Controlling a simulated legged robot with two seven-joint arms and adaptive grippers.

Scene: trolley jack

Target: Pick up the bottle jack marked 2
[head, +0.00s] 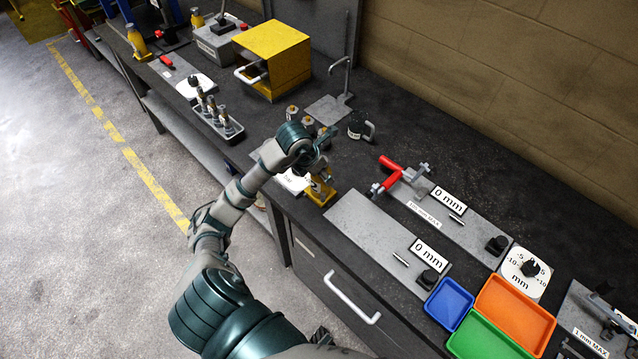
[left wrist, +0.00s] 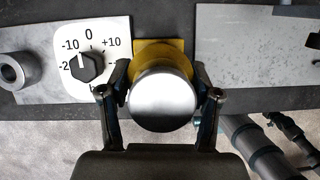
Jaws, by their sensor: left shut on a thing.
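A yellow bottle jack (head: 320,192) stands at the front edge of the dark workbench. In the left wrist view its round silver top (left wrist: 162,100) is between my fingers, with its yellow base (left wrist: 160,50) behind. My left gripper (head: 317,171) is shut on this jack from above; it also shows in the left wrist view (left wrist: 160,95). No number is readable on the jack. A dark claw-like part, probably my right gripper (left wrist: 288,128), shows small at the lower right of the left wrist view; its jaws are unclear.
A dial plate (left wrist: 88,62) lies beside the jack. A grey plate (head: 375,232) lies on its other side. Small cylinders (head: 307,122) and a dark mug (head: 360,125) stand behind. Coloured trays (head: 515,308) are at lower right. Another yellow jack (head: 138,42) stands far left.

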